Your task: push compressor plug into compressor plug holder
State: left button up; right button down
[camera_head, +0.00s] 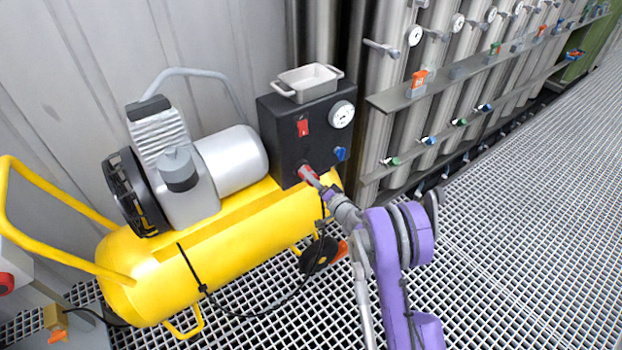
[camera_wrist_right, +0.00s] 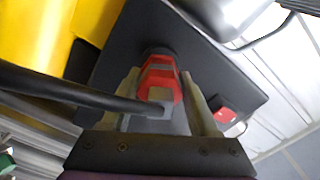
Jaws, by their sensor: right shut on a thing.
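The compressor plug (camera_wrist_right: 160,75) is red with a grey rear end and a black cable. My right gripper (camera_head: 315,180) is shut on it at the front of the black control box (camera_head: 275,145). In the right wrist view the plug lies between the two fingers (camera_wrist_right: 165,92). Its front end meets a dark round socket (camera_wrist_right: 158,52), which looks like the plug holder. I cannot tell how deep the plug sits, as it hides most of the socket. The plug also shows in the head view (camera_head: 308,172), partly covered by the gripper. My left gripper is not in view.
The yellow compressor (camera_head: 220,245) stands beside the wall on a grating floor (camera_head: 490,260). A white tray (camera_head: 308,80) sits on the control box. The box has a red switch (camera_head: 302,128) and a gauge (camera_head: 341,114). Steel vessels with valves stand at right.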

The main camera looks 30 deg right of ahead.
jog(key=shift+w, duration=0.45)
dwell(0.3)
jog(key=shift+c, duration=0.3)
grip_release()
